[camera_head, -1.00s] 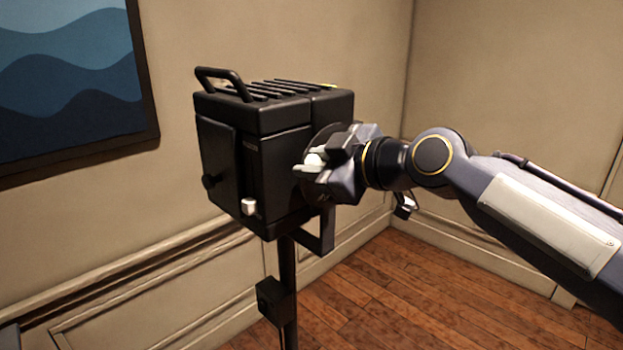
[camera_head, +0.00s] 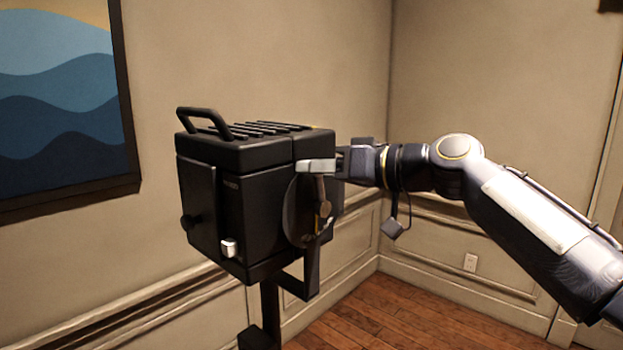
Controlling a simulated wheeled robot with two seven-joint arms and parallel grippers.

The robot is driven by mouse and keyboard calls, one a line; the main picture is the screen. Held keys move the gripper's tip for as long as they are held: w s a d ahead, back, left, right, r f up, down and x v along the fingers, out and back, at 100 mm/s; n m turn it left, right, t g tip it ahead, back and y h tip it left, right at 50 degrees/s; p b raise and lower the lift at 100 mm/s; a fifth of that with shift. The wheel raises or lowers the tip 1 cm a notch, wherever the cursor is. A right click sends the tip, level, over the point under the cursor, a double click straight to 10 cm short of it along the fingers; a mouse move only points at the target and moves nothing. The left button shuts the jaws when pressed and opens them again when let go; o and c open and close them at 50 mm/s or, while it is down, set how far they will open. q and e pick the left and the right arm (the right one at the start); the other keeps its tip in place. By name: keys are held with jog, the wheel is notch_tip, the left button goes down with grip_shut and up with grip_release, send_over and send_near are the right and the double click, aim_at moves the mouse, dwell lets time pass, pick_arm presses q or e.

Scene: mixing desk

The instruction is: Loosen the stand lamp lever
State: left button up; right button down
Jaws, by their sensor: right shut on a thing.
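The stand lamp (camera_head: 245,205) is a black box-shaped head with a handle on top, carried on a dark pole. On its right side are a round dark disc (camera_head: 296,215) and a small lever (camera_head: 321,190) that points up from a knob-like pivot. My right gripper (camera_head: 317,166) is at the upper part of this side, its pale fingers shut around the lever's upper end. The fingers partly hide that end. My left gripper is not in view.
A bracket (camera_head: 307,275) hangs under the lamp's right side, joining it to the pole. A blue wave picture (camera_head: 60,100) hangs on the left wall. Panelled walls stand behind, and the wooden floor (camera_head: 400,325) at the lower right is clear.

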jog(key=shift+w+d+f+m+y, duration=0.3)
jog(key=shift+w+d+m, duration=0.15)
jog(key=shift+m, duration=0.55)
jog(key=c, duration=1.3)
grip_release()
jog(key=shift+r, duration=0.15)
jog(key=shift+d+r, duration=0.1)
jog(key=shift+d, duration=0.05)
jog(key=b+v, duration=0.2)
jog(key=v, duration=0.5)
jog(key=shift+s+d+b, duration=0.15)
jog(key=shift+d+b, duration=0.1)
jog(key=shift+b, duration=0.05)
